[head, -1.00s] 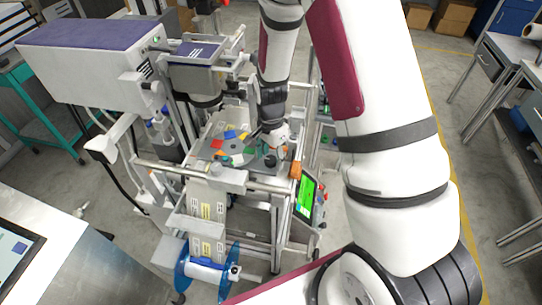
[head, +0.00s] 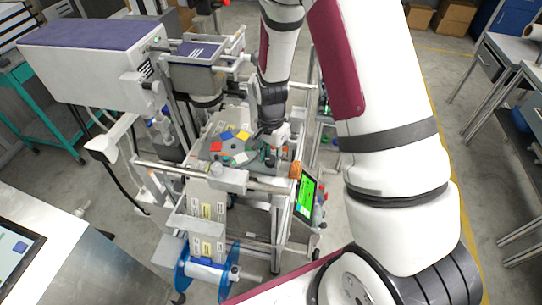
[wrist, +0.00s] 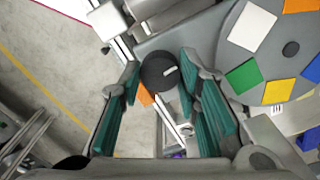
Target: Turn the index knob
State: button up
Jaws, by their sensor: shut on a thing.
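The index knob (wrist: 158,72) is round and black with a white mark on its top. In the wrist view it sits between the two teal-padded fingers of my gripper (wrist: 163,75), which is shut on it. Beside it to the right is a grey disc (wrist: 268,58) with white, orange, green, yellow and blue patches around a dark hub. In the head view the disc (head: 233,157) lies on the machine's top plate, and my gripper (head: 277,150) is at its right side. The knob is too small and covered to make out there.
A tilted screen with a green display (head: 306,197) stands just right of my gripper. An orange part (head: 295,171) is close beside it. A blue reel (head: 183,264) hangs at the machine's front. Grey floor lies to the left in the wrist view.

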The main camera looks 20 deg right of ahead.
aim_at(271, 159)
jog(key=n, duration=1)
jog(key=shift+n+p, duration=0.3)
dwell(0.4)
jog(key=o, duration=1.1)
jog(key=shift+o, duration=0.2)
notch_tip(271, 159, up, 12)
